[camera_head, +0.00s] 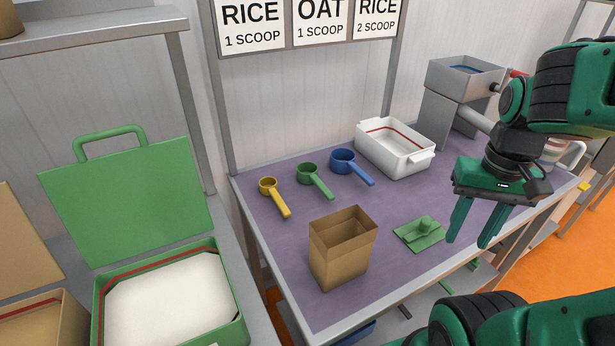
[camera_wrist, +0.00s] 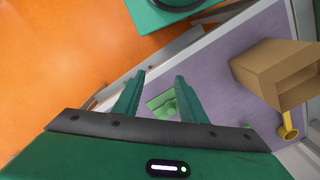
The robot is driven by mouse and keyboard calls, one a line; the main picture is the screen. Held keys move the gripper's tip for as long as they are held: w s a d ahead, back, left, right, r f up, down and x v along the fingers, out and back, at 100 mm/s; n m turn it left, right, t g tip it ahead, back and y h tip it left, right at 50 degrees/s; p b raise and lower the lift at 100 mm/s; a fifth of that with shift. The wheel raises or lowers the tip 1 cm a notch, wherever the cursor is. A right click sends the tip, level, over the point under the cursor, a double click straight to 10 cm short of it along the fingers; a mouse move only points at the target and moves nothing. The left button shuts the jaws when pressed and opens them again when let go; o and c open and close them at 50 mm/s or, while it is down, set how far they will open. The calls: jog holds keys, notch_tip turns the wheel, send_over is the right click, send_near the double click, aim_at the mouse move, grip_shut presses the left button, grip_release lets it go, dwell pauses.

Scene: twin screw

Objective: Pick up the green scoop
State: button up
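The green scoop (camera_head: 311,176) lies on the purple table top (camera_head: 275,232), between the yellow scoop (camera_head: 271,193) and the blue scoop (camera_head: 347,163), with its handle toward the front right. My gripper (camera_head: 470,238) is at the right, above the table's front edge, well away from the green scoop. It points down, with its fingers apart and nothing between them. In the wrist view the gripper (camera_wrist: 160,95) is also open and empty.
A brown open box (camera_head: 340,262) stands at the front of the table. A flat green piece with a knob (camera_head: 421,234) lies to its right. A white bin (camera_head: 395,150) and a grey machine (camera_head: 450,110) stand behind. A green lidded container (camera_head: 170,310) is at the left.

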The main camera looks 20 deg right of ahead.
jog(key=n+t, duration=0.5)
jog(key=n, duration=0.3)
send_near(321, 184)
jog(key=shift+y, duration=0.4)
jog(key=x, duration=0.4)
jog(key=shift+s+d, duration=0.1)
jog(key=shift+d, duration=0.1)
jog(key=shift+x, duration=3.25)
jog(key=shift+d, duration=0.15)
grip_shut()
